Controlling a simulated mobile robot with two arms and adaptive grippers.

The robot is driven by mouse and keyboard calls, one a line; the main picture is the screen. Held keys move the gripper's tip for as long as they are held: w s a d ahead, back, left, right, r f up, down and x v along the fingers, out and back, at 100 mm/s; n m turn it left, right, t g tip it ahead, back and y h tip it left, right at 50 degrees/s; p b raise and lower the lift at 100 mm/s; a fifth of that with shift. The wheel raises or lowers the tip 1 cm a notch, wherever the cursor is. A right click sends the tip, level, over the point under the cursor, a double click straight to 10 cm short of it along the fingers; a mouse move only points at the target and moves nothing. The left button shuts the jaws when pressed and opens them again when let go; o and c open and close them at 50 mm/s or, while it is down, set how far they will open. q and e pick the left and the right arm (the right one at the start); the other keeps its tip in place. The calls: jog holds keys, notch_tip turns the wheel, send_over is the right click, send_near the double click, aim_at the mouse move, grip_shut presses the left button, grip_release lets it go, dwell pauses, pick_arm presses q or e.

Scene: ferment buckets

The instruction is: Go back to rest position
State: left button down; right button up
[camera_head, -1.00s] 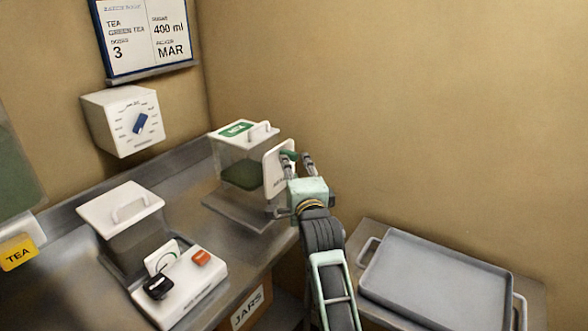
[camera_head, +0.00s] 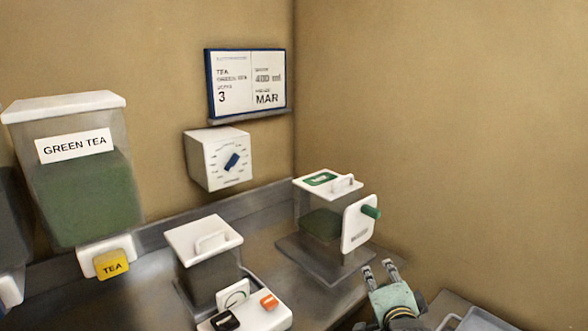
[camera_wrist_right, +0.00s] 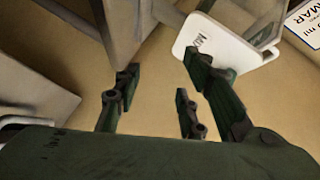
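My right gripper (camera_head: 379,271) is in the lower right of the head view, in front of and below the clear box with the green peg. Its fingers are apart with nothing between them. The right wrist view also shows the open fingers (camera_wrist_right: 158,90), with the white front plate (camera_wrist_right: 222,42) of that box beyond them. In the head view the clear box (camera_head: 322,205) has a white lid with a green label, dark green contents, and a white front plate (camera_head: 357,228) with a green peg (camera_head: 371,212). My left gripper is in neither view.
A GREEN TEA dispenser (camera_head: 75,170) stands left. A white-lidded container (camera_head: 205,255) sits behind a white device with black and orange buttons (camera_head: 252,312). A dial box (camera_head: 219,160) and a board (camera_head: 246,82) are on the wall. A grey tray (camera_head: 480,321) is at lower right.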

jog(key=s+f+n+g+y, duration=0.1)
jog(key=s+f+n+g, duration=0.55)
jog(key=s+f, duration=0.85)
jog(key=s+a+f+n+g+y, duration=0.15)
jog(key=s+n, duration=0.35)
jog(key=s, duration=0.7)
jog(key=s+a+f+n+g+h, duration=0.1)
jog(key=s+f+n+g, duration=0.3)
jog(key=s, duration=0.8)
notch_tip(320, 180, down, 25)
jog(key=s+n, duration=0.2)
jog(key=s+d+f+g, duration=0.1)
jog(key=s+d+f, duration=0.1)
jog(key=s+f, duration=1.3)
jog(key=shift+s+d+g, duration=0.3)
jog(key=shift+s+d, duration=0.05)
jog(key=shift+s, duration=0.3)
